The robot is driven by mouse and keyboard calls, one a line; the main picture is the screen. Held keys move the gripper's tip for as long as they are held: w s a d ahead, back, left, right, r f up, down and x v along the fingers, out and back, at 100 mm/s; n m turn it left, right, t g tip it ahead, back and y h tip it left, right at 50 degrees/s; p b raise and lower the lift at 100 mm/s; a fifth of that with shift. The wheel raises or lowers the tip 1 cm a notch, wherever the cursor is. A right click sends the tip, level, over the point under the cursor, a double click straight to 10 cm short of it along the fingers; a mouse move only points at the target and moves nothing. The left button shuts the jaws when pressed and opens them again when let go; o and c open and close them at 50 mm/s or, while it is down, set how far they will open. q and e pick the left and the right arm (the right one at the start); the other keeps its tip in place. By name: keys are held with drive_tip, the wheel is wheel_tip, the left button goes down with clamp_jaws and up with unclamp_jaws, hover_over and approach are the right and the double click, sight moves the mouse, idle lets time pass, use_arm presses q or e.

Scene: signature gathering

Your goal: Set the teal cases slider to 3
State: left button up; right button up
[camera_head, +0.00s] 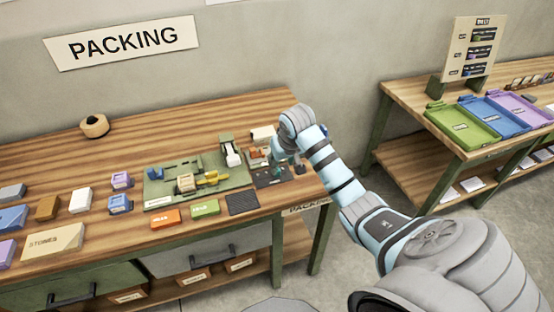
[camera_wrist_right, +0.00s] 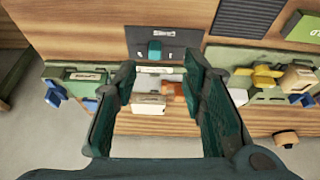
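The teal slider knob (camera_wrist_right: 155,48) sits on a dark panel (camera_wrist_right: 135,36) in the right wrist view, just below a small cream label whose writing is too small to read. The same dark panel (camera_head: 268,179) lies near the right end of the packing table in the head view, partly behind my right gripper (camera_head: 281,160). In the right wrist view my right gripper (camera_wrist_right: 160,72) is open, its two fingers apart with nothing between them. The knob shows beyond the fingertips, near the middle of the gap. My left gripper is not in view.
The packing table (camera_head: 120,165) holds a green fixture board (camera_head: 155,198) left of the panel. Orange (camera_head: 165,218) and green (camera_head: 205,207) cards and a dark ribbed pad (camera_head: 243,203) lie in front. Small boxes stand behind the panel. Another table with trays (camera_head: 462,125) stands right.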

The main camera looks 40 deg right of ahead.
drive_tip(key=b+x, duration=0.1)
drive_tip(key=x, duration=0.3)
drive_tip(key=w+d+b+x, duration=0.1)
drive_tip(key=x, duration=0.3)
drive_tip(key=w+r+b+x, duration=0.1)
drive_tip(key=x, duration=0.3)
drive_tip(key=shift+d+f+b, duration=0.25)
drive_tip(key=shift+b, duration=0.05)
drive_tip(key=shift+r, duration=0.1)
drive_tip(key=shift+c, duration=0.2)
clamp_jaws()
